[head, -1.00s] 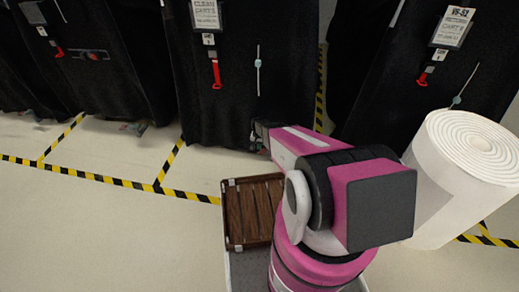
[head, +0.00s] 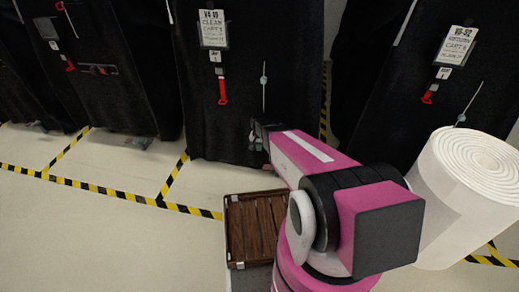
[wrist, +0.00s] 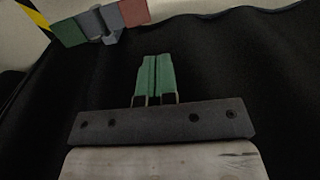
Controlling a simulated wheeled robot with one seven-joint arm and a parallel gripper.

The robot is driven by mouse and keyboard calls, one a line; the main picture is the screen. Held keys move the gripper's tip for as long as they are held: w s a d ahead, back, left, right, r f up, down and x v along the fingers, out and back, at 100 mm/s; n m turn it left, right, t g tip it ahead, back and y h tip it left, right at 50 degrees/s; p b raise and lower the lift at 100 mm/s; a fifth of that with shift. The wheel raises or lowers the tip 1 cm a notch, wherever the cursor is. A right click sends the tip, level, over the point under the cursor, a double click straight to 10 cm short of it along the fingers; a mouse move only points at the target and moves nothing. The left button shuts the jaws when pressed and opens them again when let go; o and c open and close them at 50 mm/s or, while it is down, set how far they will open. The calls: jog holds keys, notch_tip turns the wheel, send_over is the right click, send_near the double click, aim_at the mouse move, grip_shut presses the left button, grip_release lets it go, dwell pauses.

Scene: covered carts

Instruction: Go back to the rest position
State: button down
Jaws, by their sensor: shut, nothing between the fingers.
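My gripper shows in the wrist view (wrist: 157,78) with its two green fingers side by side and touching, nothing between them. In the head view my pink and black arm reaches forward, and the gripper (head: 256,137) is small and partly hidden at its far end, in front of the middle black-covered cart (head: 215,110). Black cover cloth fills most of the wrist view around the fingers. The gap between the fingers and the cloth is hard to judge.
A large white roll (head: 455,215) stands close to my arm on the right. A brown slatted wooden crate (head: 228,235) is left of my arm base. Another covered cart (head: 425,120) stands at the right. Open floor with yellow-black tape (head: 120,194) lies at the left.

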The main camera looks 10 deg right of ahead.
jog(key=s+d+r+n, duration=0.2)
jog(key=s+r, duration=1)
jog(key=s+d+r+n, duration=0.2)
jog(key=s+r, duration=0.9)
jog(key=r, duration=0.2)
jog(key=shift+s+d, duration=0.15)
jog(key=shift+s, duration=0.25)
